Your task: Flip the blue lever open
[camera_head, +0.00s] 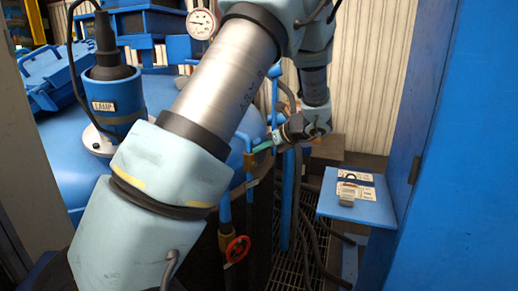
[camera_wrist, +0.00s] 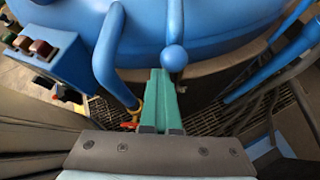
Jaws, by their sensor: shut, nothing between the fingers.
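A blue rod ending in a round blue knob (camera_wrist: 174,58) shows in the wrist view in front of the big blue tank; it looks like the blue lever. My gripper (camera_wrist: 163,74) has its green fingers pressed together, with nothing between them. Its tips lie right by the knob, just below and left of it in the picture. I cannot tell whether they touch. In the head view my gripper (camera_head: 262,147) is small, beside blue pipes at the tank's right side. The lever cannot be told apart clearly from the pipes there.
A thick bent blue pipe (camera_wrist: 112,55) runs left of the fingers. A red valve wheel (camera_head: 237,249) sits low on a pipe. Dark hoses (camera_head: 297,205) hang over the floor grating. A blue shelf (camera_head: 335,208) holding papers juts out at the right. A pressure gauge (camera_head: 201,24) stands above the tank.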

